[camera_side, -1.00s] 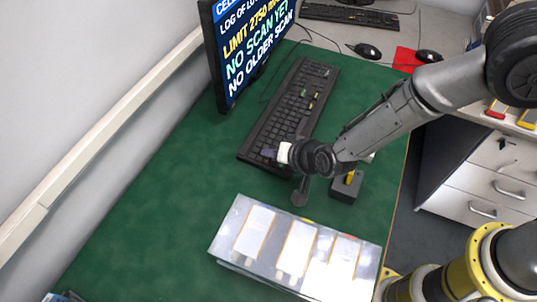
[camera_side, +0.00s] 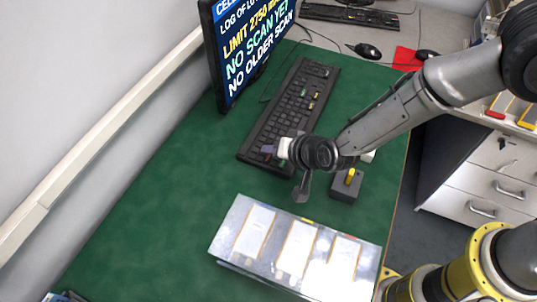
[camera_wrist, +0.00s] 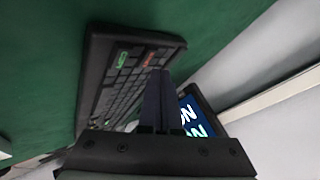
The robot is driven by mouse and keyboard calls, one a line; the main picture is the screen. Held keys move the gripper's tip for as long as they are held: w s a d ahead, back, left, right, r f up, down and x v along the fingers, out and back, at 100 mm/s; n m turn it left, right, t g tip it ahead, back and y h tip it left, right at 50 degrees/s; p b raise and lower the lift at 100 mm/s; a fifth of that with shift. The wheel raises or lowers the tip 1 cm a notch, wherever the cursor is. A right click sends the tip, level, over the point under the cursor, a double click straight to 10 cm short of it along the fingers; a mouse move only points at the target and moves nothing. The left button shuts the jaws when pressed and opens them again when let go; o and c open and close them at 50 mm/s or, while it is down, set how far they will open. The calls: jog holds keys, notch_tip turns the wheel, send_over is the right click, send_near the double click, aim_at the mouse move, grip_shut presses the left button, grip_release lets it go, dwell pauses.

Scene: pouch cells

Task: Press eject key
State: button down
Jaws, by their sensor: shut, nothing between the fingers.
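A black keyboard (camera_side: 292,105) lies on the green mat in front of the monitor, and it fills the left of the wrist view (camera_wrist: 92,80). A few keys are coloured. The wrist view shows a green-marked key (camera_wrist: 122,59) and a red-marked key (camera_wrist: 148,60) near one end of the keyboard; their lettering is too small to read, so I cannot tell which is eject. My gripper (camera_side: 268,150) is shut and empty, over the near end of the keyboard. Its dark fingertips (camera_wrist: 158,78) cover part of the keys; contact cannot be told.
The monitor (camera_side: 250,45) stands left of the keyboard and reads "NO SCAN YET". A dark box with a yellow part (camera_side: 347,184) stands right of my gripper. A tray with several pale pouches (camera_side: 232,226) lies nearer. The green mat (camera_side: 150,200) is clear at left.

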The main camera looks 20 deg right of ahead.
jog(key=shift+r, duration=2.45)
